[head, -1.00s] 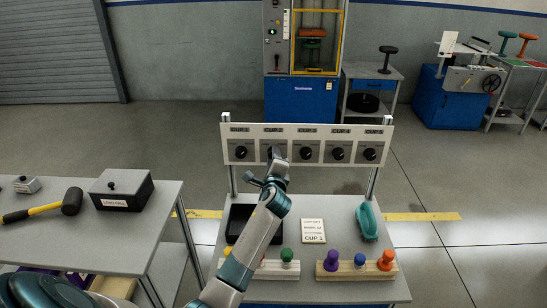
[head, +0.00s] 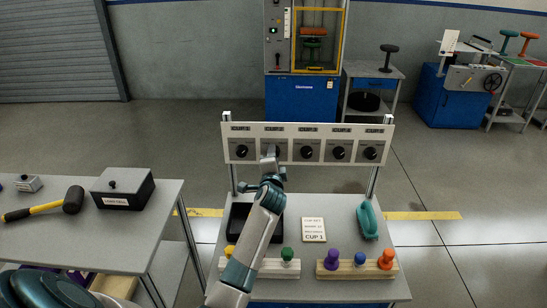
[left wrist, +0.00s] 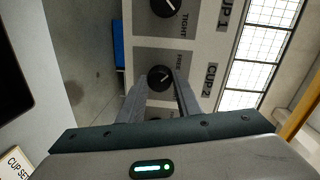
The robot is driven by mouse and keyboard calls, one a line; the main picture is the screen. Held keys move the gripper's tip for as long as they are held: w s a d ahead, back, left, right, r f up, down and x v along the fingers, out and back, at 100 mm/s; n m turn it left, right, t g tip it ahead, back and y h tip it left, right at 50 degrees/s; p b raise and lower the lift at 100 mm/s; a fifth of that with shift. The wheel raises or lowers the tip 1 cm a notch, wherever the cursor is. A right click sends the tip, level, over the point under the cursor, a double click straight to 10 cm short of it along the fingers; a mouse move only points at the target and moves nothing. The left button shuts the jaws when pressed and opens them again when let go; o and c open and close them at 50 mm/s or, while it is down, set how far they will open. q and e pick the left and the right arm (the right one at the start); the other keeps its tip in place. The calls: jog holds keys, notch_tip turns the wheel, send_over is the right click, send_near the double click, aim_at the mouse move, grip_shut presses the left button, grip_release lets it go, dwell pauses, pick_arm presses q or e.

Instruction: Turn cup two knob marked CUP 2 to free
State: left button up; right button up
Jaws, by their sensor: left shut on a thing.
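The CUP 2 knob (left wrist: 160,77) is black and round with a light pointer line, on a pale panel (left wrist: 205,20) labelled FREE and CUP 2 beside it. In the left wrist view my left gripper (left wrist: 162,84) has a finger on each side of this knob and is shut on it. In the head view my left gripper (head: 270,156) reaches the second place from the left on the panel and mostly hides the knob. The pointer runs slanted in the wrist view; its exact setting is hard to read. My right gripper is not in view.
Other black knobs (head: 306,152) sit in the same row. A mallet (head: 72,200) lies on the left table.

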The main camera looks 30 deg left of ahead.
pick_arm(q)
jog(key=shift+f, duration=0.1)
jog(key=o, duration=1.1)
jog(key=shift+c, duration=0.2)
jog(key=shift+s, duration=0.1)
jog(key=b+v, duration=0.2)
jog(key=v, duration=1.5)
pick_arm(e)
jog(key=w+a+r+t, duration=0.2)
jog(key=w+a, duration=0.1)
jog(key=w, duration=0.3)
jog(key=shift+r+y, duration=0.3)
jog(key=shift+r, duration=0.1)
pick_arm(q)
jog(key=shift+s+d, duration=0.1)
jog(key=shift+d, duration=0.05)
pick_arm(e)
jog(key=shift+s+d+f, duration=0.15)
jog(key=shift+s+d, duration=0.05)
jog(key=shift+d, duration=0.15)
